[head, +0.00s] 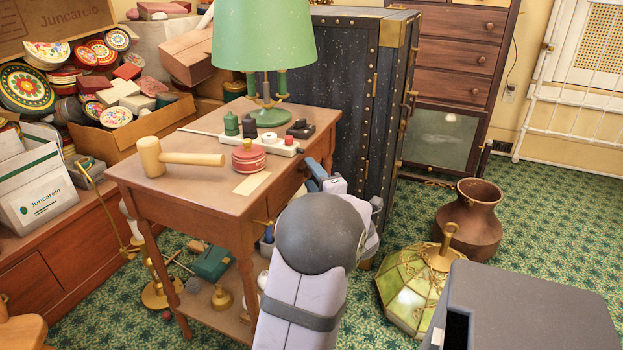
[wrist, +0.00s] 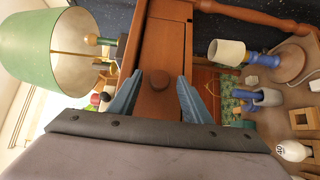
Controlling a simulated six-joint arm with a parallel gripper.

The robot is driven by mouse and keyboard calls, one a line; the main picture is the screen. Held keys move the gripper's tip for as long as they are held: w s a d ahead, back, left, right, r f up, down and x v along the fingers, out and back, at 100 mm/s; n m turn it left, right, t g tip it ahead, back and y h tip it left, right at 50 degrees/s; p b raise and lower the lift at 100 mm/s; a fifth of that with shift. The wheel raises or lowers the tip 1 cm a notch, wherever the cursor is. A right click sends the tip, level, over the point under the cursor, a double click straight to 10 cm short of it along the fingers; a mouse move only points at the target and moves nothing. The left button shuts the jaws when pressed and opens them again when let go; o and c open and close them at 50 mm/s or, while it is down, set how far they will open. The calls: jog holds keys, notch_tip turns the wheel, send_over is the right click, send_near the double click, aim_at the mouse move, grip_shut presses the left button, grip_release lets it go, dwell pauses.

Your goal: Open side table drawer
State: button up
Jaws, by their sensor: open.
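The wooden side table (head: 205,195) stands in the middle of the head view. Its drawer front (head: 283,194) faces right, partly hidden by my arm; the drawer looks shut. In the head view my gripper (head: 318,173) is at the table's right side; the knob is hidden there.
A dark trunk (head: 340,90) is close behind. A stained-glass shade (head: 417,285) and brown pot (head: 468,222) sit on the carpet at right.

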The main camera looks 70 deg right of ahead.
jog(key=shift+w+d, duration=0.2)
grip_shut()
jog(key=s, duration=1.4)
jog(key=shift+p, duration=0.45)
jog(key=shift+s, duration=0.1)
grip_release()
jog(key=shift+r, duration=0.1)
